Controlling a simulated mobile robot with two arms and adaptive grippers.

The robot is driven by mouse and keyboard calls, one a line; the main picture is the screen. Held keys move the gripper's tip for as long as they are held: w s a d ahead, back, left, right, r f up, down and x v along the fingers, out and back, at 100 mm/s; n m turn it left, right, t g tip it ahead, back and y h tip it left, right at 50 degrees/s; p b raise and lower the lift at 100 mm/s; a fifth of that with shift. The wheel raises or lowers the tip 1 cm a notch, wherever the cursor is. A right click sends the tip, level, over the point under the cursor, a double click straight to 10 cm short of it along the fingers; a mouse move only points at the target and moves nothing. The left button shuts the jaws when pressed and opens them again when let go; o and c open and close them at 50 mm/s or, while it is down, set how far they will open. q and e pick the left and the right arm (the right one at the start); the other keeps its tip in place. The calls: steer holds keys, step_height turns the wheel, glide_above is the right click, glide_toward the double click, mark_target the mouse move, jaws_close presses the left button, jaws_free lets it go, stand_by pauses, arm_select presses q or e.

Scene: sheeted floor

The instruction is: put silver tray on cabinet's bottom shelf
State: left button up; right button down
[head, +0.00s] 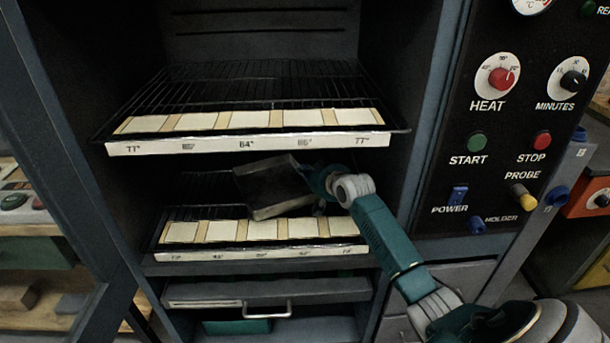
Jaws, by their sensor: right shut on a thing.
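The silver tray (276,188) is a grey, shallow box shape, tilted, inside the open cabinet between its two wire shelves. My right gripper (318,182) is shut on the tray's right side; its fingertips are partly hidden by the tray and the wrist. The cabinet's bottom shelf (205,250) is a dark wire rack with a pale label strip along its front. The tray hangs over this shelf near the strip; I cannot tell whether it touches. My left gripper is not in view.
The upper wire shelf (250,146) with its label strip is close above the tray and arm. The cabinet's side walls bound the opening. A drawer (268,290) with a handle lies below. A control panel (515,120) with knobs and buttons stands at the right.

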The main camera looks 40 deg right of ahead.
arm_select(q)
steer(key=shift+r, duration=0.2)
arm_select(e)
steer(key=shift+f, duration=0.1)
steer(key=shift+f, duration=0.15)
steer(key=c, duration=2.2)
jaws_free()
steer(key=shift+f, duration=0.15)
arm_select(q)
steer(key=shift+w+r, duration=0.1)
arm_select(e)
steer(key=shift+o, duration=0.2)
